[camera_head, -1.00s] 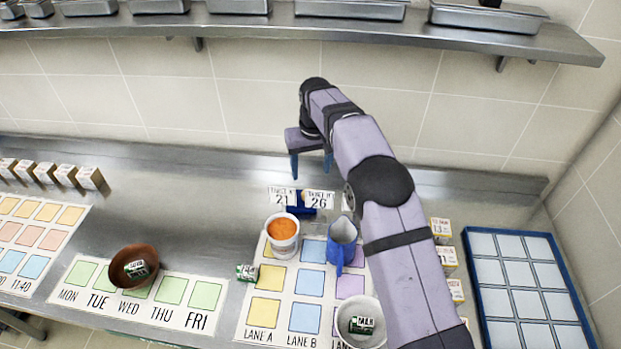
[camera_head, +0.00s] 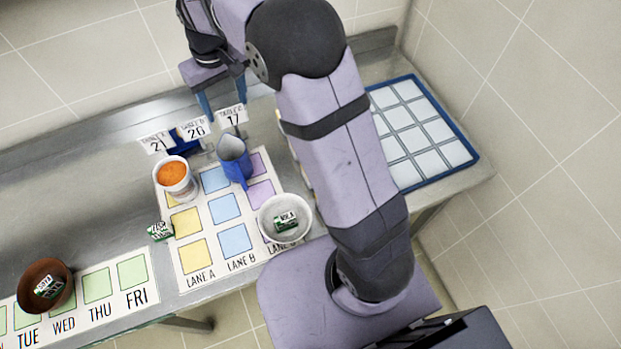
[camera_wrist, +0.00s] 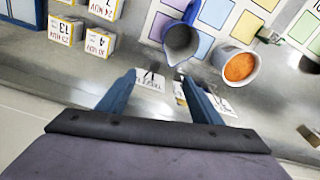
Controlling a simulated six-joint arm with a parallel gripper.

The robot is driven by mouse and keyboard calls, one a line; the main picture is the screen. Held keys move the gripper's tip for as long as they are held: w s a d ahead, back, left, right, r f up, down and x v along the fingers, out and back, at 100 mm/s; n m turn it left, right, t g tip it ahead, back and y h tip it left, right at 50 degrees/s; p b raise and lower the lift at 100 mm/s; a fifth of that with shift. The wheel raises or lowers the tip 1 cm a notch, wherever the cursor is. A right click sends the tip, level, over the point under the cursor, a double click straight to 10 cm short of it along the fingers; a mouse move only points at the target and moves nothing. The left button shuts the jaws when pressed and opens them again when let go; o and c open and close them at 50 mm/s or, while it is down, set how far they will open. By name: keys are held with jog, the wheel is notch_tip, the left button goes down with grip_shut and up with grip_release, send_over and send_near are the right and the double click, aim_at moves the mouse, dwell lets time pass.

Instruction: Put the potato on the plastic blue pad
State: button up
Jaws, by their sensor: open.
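My gripper (camera_head: 222,100) is open and empty above the back of the steel counter, near the numbered tickets. Its two blue fingers also show apart in the wrist view (camera_wrist: 158,80). I see no potato in any view. I cannot tell for sure which thing is the plastic blue pad. A blue-rimmed tray (camera_head: 462,128) with pale square cells lies at the right end of the counter.
A lane board (camera_head: 200,275) holds a cup of orange contents (camera_head: 173,175), a blue jug (camera_head: 233,160) and a white bowl (camera_head: 272,206) with a small green packet. A brown bowl (camera_head: 62,270) stands left. Tickets (camera_head: 231,116) stand below my gripper. Boxes (camera_wrist: 101,42) show in the wrist view.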

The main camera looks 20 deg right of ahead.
jog(key=s+d+f+m, duration=0.1)
jog(key=s+d, duration=0.2)
jog(key=s, duration=0.5)
jog(key=s+d+f, duration=0.2)
jog(key=s+d, duration=0.2)
jog(key=s, duration=0.4)
jog(key=s+d+f+m+g, duration=0.1)
jog(key=s+d, duration=0.3)
jog(key=s, duration=0.5)
jog(key=shift+f+m, duration=0.2)
jog(key=shift+m, duration=0.1)
jog(key=shift+a, duration=0.1)
